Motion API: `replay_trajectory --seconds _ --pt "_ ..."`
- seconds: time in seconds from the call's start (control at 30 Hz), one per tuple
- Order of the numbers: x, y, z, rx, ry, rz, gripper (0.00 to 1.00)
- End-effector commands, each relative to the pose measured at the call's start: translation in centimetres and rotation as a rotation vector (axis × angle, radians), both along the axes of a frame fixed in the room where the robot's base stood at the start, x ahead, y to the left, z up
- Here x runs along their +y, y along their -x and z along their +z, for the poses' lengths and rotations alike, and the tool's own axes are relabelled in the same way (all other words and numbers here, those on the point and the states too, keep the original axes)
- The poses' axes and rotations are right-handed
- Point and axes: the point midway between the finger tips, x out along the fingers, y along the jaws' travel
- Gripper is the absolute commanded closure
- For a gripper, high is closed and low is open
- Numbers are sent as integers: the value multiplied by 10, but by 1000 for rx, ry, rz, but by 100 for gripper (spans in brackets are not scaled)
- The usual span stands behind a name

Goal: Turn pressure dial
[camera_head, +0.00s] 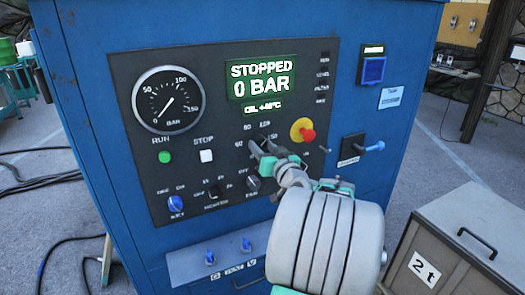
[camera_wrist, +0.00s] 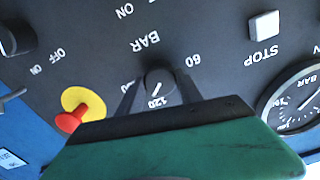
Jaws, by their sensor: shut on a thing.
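The pressure dial (camera_wrist: 159,78) is a small dark knob with a white pointer mark, ringed by numbers such as 60 and 120 and the word BAR. My gripper (camera_wrist: 160,90) has one dark finger on each side of the dial and is shut on it. In the head view my gripper (camera_head: 262,150) reaches the black panel (camera_head: 225,200) below the display and mostly hides the dial. The green display (camera_head: 262,80) reads STOPPED and 0 BAR. The round pressure gauge (camera_head: 168,101) has its needle at the low end.
A red emergency knob on a yellow base (camera_head: 302,131) sits just right of my gripper. The green RUN button (camera_head: 165,157) and white STOP button (camera_head: 206,156) are to the left. A blue-handled lever (camera_head: 371,147) sticks out at the right. A cabinet marked 2 t (camera_head: 465,235) stands lower right.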

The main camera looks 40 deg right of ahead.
Motion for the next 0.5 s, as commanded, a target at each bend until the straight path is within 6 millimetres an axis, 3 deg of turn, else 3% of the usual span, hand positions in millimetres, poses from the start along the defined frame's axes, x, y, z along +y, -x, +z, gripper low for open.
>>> replay_trajectory --seconds 0.5 --pt "0 0 0 -132 -451 -1 98"
